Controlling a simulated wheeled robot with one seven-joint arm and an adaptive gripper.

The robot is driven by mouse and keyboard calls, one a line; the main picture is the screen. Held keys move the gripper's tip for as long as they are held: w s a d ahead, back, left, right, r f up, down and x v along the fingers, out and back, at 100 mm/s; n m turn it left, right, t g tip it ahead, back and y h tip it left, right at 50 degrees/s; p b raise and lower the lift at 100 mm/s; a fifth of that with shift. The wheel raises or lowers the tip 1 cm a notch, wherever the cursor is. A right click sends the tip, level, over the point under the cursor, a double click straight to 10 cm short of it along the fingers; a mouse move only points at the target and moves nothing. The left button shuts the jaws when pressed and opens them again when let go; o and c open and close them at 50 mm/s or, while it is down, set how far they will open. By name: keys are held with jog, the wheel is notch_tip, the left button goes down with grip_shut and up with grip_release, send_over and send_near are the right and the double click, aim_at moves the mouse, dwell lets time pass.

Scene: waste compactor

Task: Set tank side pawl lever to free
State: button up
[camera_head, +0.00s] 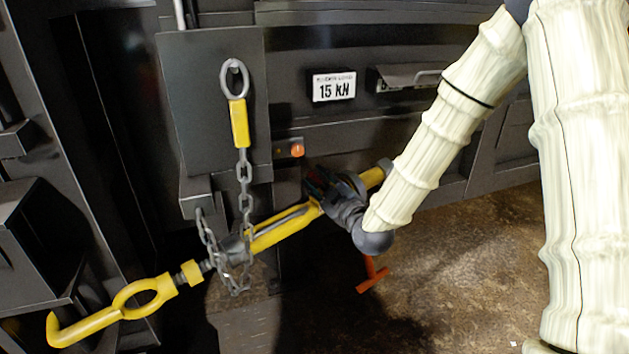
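A yellow ratchet turnbuckle (280,228) runs slantwise across the front of the dark machine, from a yellow hook (82,328) at lower left to its upper right end (374,178). My gripper (318,186) is at the upper right part of the turnbuckle, close to its body. My wrist and the gripper cover that part. I cannot make out the pawl lever or its position, nor whether the fingers touch anything. The fingers are dark and small, and their opening cannot be told. A red-orange T-shaped handle (372,277) shows below my wrist.
A chain (244,180) with a yellow link hangs from a dark plate (200,90) and loops around the turnbuckle. A "15 kN" sign (334,87), an orange knob (297,150) and a metal handle (410,77) are on the machine. The brown floor (460,270) at lower right is open.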

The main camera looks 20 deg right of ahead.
jog(key=shift+w+a, duration=0.15)
jog(key=shift+w, duration=0.55)
jog(key=shift+w+a, duration=0.15)
jog(key=shift+w, duration=0.5)
grip_shut()
